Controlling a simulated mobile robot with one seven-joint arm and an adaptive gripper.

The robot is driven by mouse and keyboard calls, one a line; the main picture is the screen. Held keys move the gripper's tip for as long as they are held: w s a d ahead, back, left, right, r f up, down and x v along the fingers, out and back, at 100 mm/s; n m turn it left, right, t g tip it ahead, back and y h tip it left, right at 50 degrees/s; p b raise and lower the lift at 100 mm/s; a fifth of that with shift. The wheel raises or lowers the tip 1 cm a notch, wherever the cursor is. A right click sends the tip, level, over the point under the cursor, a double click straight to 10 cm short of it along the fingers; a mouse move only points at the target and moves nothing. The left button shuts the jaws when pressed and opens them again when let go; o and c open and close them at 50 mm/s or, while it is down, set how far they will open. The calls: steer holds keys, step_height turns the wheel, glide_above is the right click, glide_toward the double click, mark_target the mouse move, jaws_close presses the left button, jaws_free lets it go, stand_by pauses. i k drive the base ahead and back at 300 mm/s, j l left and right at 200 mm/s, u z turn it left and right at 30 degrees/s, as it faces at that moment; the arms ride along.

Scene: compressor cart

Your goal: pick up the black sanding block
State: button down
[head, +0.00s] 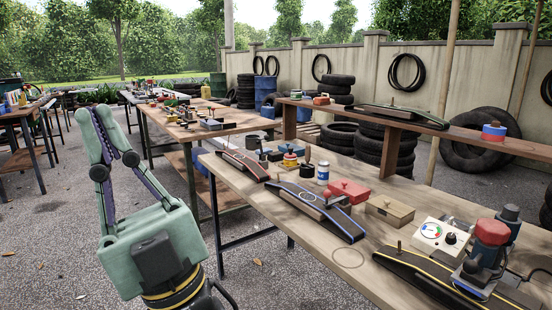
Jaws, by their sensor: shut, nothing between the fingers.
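My gripper (94,110) is at the left of the head view, pale green with dark linkages. Its fingers point up and are shut, with nothing between them. It is beside the near wooden workbench (262,205), well apart from the small things on it. Several small dark items (274,155) sit at the far part of this bench, next to a black knobbed piece (307,170). They are too small for me to tell for certain which is the black sanding block.
Long dark boards with red (244,166), blue (318,213) and yellow edging lie on the bench. A blue-and-white can (323,173), red block (350,190), wooden box (390,211), gauge box (440,235) and red-topped tool (490,240) crowd it. A raised shelf (440,128) runs behind.

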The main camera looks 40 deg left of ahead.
mark_target(274, 157)
steer(key=i+j, duration=0.15)
steer(key=j, duration=0.5)
steer(key=i+j, duration=0.15)
steer(key=j, duration=0.5)
steer(key=i+j, duration=0.15)
steer(key=j, duration=0.45)
steer(key=i+j, duration=0.2)
steer(key=j, duration=0.45)
steer(key=i+j, duration=0.15)
steer(key=j, duration=0.5)
steer(key=i+j, duration=0.15)
steer(key=j, duration=0.5)
steer(key=i+j, duration=0.15)
steer(key=j, duration=0.45)
steer(key=i+j, duration=0.15)
steer(key=j, duration=0.5)
steer(key=i+j, duration=0.1)
steer(key=j, duration=1.15)
steer(key=i+j+u, duration=0.1)
steer(key=j, duration=0.55)
